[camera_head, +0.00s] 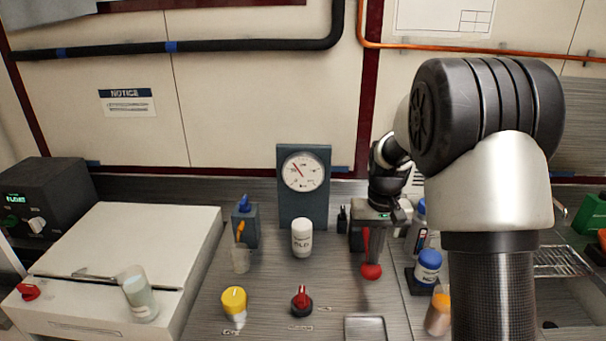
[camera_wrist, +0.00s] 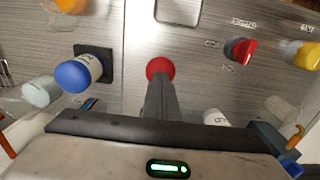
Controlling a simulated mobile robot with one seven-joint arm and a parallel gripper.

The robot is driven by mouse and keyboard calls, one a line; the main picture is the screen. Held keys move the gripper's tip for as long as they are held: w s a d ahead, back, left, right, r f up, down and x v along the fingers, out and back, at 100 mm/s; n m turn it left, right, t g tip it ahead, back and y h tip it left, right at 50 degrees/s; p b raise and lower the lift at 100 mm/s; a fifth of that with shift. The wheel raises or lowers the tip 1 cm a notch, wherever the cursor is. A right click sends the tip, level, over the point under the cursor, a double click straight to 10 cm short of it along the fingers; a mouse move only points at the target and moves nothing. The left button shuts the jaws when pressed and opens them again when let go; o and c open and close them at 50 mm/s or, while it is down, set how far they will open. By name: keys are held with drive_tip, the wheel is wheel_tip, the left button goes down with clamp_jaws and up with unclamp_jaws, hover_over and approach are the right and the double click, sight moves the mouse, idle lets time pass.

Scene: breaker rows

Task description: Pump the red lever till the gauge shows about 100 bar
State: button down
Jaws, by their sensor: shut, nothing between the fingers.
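The red lever (camera_head: 371,271) rises from the bench, with a round red knob at its near end. The knob also shows in the wrist view (camera_wrist: 160,68). The round white gauge (camera_head: 303,171) is on a dark upright panel to the left of the lever; its red needle points up and left, and its numbers are too small to read. My gripper (camera_head: 370,232) is shut and empty, above and behind the knob. In the wrist view its fingers (camera_wrist: 160,100) overlap the lever, hiding part of it; I cannot tell whether they touch.
A white bottle (camera_head: 302,238) stands below the gauge. A red knob (camera_head: 301,301) and a yellow knob (camera_head: 234,301) are at front left. A blue-capped jar (camera_head: 428,267) stands right of the lever. A shallow metal tray (camera_head: 366,330) lies in front.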

wheel_tip(320, 180, up, 6)
drive_tip(key=p, duration=0.4)
drive_tip(key=shift+r, duration=0.2)
drive_tip(key=shift+f, duration=0.2)
idle(0.6)
drive_tip(key=shift+f+b, duration=1.45)
drive_tip(key=shift+f, duration=0.8)
drive_tip(key=shift+r+p, duration=1.75)
drive_tip(key=shift+r, duration=0.7)
drive_tip(key=shift+r+p, duration=1.85)
drive_tip(key=shift+r, duration=0.7)
